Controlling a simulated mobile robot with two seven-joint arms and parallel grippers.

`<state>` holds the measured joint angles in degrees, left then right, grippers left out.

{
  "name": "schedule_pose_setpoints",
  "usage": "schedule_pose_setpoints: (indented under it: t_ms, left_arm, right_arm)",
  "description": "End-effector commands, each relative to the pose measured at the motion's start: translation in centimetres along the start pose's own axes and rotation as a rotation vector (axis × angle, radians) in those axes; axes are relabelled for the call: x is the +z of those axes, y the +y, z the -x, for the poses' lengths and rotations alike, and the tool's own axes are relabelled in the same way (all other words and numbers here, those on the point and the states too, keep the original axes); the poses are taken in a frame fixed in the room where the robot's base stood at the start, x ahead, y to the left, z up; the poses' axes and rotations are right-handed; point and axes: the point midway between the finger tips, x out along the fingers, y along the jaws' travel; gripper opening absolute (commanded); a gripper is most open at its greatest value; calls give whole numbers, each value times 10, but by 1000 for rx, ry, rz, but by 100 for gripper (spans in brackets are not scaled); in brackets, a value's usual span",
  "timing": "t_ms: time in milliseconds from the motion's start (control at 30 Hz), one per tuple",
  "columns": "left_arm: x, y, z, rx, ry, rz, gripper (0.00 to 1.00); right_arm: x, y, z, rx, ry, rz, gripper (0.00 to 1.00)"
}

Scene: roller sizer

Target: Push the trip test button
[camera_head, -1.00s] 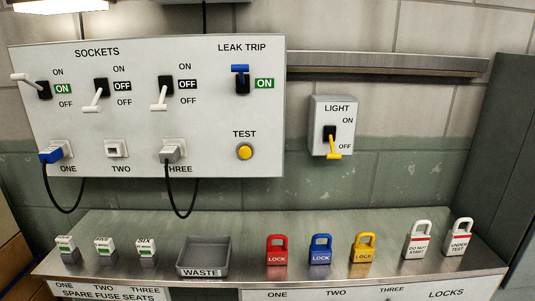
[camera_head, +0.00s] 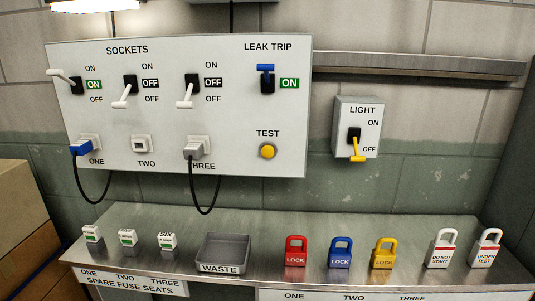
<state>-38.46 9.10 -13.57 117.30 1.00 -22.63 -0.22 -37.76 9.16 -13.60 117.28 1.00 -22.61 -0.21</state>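The trip test button is a round yellow button (camera_head: 267,151) in a grey ring, under the word TEST at the lower right of the white panel (camera_head: 225,125). Above it is the blue leak trip lever (camera_head: 266,69), raised, with a green ON label beside it. Neither of my grippers is in view. Nothing hides the button.
Socket levers, a blue plug (camera_head: 82,147) and a grey plug (camera_head: 196,148) with hanging black cables are left of the button. A light switch box (camera_head: 357,128) is right. The steel bench (camera_head: 320,224) below holds fuses, a waste tray (camera_head: 222,252) and several padlocks.

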Motion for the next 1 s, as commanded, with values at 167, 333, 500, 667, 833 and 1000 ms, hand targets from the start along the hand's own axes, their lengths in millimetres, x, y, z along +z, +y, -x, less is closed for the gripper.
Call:
schedule_pose_setpoints:
  t_ms: [167,333,500,667,833,1000]
  left_arm:
    - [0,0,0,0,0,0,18]
    - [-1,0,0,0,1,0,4]
    - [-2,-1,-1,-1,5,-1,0]
    - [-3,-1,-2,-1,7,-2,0]
    - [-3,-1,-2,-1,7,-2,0]
    - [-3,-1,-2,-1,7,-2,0]
  right_arm:
    - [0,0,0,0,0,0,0]
    - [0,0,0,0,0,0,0]
    - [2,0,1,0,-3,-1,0]
    - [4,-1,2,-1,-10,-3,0]
    - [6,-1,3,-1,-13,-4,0]
    - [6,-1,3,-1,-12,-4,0]
